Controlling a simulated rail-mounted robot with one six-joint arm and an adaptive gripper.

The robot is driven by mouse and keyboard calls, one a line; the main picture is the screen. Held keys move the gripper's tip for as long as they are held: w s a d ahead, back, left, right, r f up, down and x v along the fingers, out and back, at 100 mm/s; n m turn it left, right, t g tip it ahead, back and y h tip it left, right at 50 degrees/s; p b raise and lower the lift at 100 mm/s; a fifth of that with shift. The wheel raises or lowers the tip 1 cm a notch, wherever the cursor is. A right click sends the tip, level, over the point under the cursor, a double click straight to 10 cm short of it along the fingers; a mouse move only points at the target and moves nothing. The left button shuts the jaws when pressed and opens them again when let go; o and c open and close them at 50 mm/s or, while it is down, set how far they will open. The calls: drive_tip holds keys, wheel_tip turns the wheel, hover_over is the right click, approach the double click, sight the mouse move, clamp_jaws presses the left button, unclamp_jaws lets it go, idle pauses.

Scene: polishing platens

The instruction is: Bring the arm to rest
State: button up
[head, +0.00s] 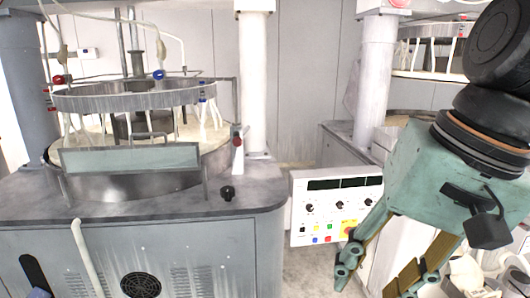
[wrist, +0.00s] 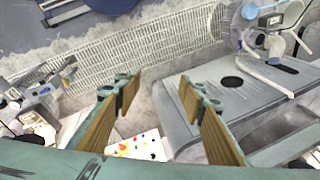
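My gripper (head: 376,272) hangs at the right of the head view, pointing down and to the left. Its teal body has two fingers with tan pads. The fingers are spread apart with nothing between them. In the wrist view my gripper (wrist: 150,98) also shows open, with a clear gap between the pads. The fingertips are in front of the control panel in the head view, and I cannot tell how far apart they are in depth.
A white control panel (head: 325,207) with knobs and coloured buttons stands mid-picture. A grey polishing machine (head: 150,208) with a round metal basin fills the left. Another machine (head: 345,140) stands behind. The wrist view shows a grey unit (wrist: 205,100) at right and a perforated strip (wrist: 130,50).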

drive_tip(key=s+d+n+t+h, duration=0.1)
drive_tip(key=s+d+n+h, duration=0.1)
drive_tip(key=s+d, duration=0.3)
drive_tip(key=shift+s+d+n+t, duration=0.3)
drive_tip(key=shift+s+d+n, duration=0.05)
drive_tip(key=shift+s+n, duration=0.35)
drive_tip(key=shift+f, duration=0.1)
drive_tip(key=shift+c, duration=0.7)
idle(3.2)
